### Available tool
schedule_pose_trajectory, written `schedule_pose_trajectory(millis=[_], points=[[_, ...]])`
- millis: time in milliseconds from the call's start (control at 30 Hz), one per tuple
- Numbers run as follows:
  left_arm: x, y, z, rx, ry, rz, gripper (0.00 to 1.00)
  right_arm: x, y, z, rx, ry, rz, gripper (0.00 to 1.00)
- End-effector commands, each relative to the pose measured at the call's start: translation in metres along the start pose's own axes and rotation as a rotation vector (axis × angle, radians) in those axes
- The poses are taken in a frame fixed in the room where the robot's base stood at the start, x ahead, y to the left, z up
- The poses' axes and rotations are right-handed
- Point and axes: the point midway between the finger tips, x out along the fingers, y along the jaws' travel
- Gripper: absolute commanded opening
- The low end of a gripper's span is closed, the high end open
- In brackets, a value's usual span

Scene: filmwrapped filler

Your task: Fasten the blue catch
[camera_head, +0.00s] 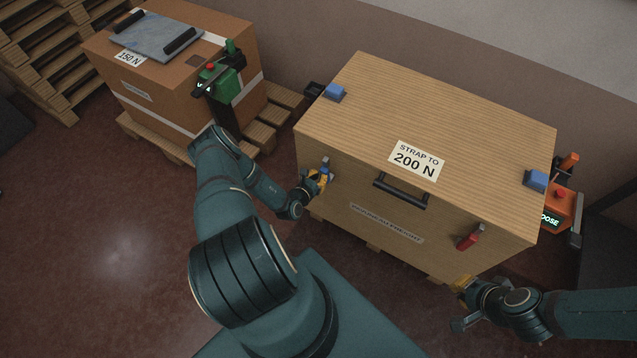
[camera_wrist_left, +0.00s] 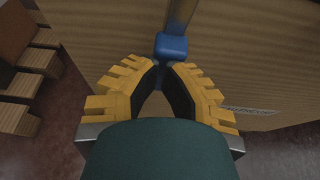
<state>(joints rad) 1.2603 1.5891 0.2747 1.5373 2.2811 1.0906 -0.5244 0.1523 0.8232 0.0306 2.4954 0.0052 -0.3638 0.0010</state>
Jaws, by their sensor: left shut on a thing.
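The large wooden crate (camera_head: 340,120) carries a blue catch (camera_head: 326,163) on the left part of its front face. In the left wrist view the blue catch (camera_wrist_left: 171,47) has a blue block at its lower end and a metal strip running up from it. My left gripper (camera_head: 318,181) is at the catch, with its yellow fingers (camera_wrist_left: 165,70) closed in on the blue block, partly hiding it. Whether the catch is latched cannot be told. My right gripper (camera_head: 461,287) is by the crate's lower right front, below a red catch (camera_head: 469,237); its jaw opening is unclear.
The crate has a black handle (camera_head: 400,191) and blue corner pieces (camera_head: 335,92) on its top edges. An orange strapping tool (camera_head: 559,207) hangs at its right side. A cardboard box (camera_head: 150,85) with a green tool (camera_head: 220,84) stands on a pallet at the left. Floor in front is clear.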

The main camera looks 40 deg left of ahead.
Motion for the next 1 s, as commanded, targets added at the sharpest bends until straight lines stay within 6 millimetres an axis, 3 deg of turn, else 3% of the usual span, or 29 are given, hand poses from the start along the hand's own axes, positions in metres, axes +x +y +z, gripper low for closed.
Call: schedule_pose_trajectory(millis=[300, 1000], points=[[0.0093, -0.0002, 0.0108, 0.001, -0.001, -0.001, 0.00, -0.0051, -0.0015, -0.0006, 0.000, 0.000, -0.001, 0.00], [0.0110, 0.0000, 0.0119, 0.001, 0.000, -0.001, 0.00, -0.0057, -0.0017, -0.0009, 0.001, 0.001, -0.001, 0.00]])
